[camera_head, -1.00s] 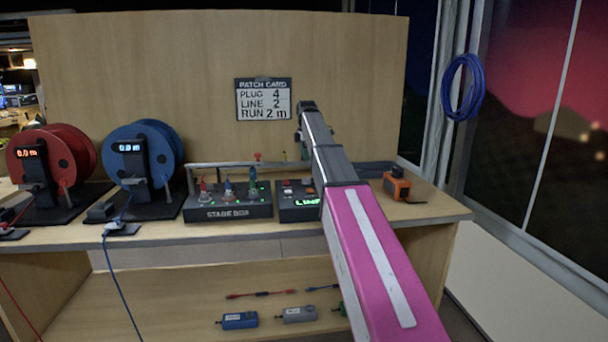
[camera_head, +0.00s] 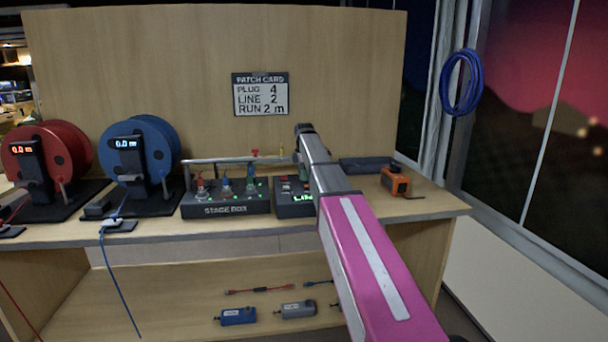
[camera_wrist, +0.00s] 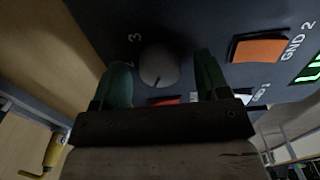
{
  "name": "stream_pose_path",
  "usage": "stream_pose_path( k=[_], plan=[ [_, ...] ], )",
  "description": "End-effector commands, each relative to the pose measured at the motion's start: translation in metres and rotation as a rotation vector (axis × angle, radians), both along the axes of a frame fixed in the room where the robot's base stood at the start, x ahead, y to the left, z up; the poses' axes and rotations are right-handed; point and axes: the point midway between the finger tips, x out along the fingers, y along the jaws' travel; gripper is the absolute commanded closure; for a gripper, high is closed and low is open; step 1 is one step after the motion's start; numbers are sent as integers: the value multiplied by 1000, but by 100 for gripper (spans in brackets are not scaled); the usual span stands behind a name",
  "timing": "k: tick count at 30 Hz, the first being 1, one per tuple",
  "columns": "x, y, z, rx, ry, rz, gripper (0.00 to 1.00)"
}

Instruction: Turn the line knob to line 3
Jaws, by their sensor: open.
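The line knob (camera_wrist: 158,66) is a round grey dial on a dark panel in the wrist view. A "3" is printed at its upper left, with another mark lower left that I cannot read surely. My gripper (camera_wrist: 160,82) is open, its two green fingers on either side of the knob with gaps visible. Whether the fingertips touch the panel is unclear.
The stage box (camera_head: 226,210) with several plugs stands just left of the control box. A metal rail (camera_head: 225,161) runs behind them. An orange device (camera_head: 395,181) sits to the right. The patch card (camera_head: 261,95) reads plug 4, line 2, run 2 m.

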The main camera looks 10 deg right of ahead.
Motion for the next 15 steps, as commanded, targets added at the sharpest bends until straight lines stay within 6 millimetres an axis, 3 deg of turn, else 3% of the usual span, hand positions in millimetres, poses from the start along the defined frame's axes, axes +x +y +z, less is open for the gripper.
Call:
stream_pose_path(
  k=[6,7,11,15],
  plan=[
    [0,0,0,0,0,0,32],
    [0,0,0,0,0,0,38],
    [0,0,0,0,0,0,80],
    [0,0,0,0,0,-1,80]
  ],
)
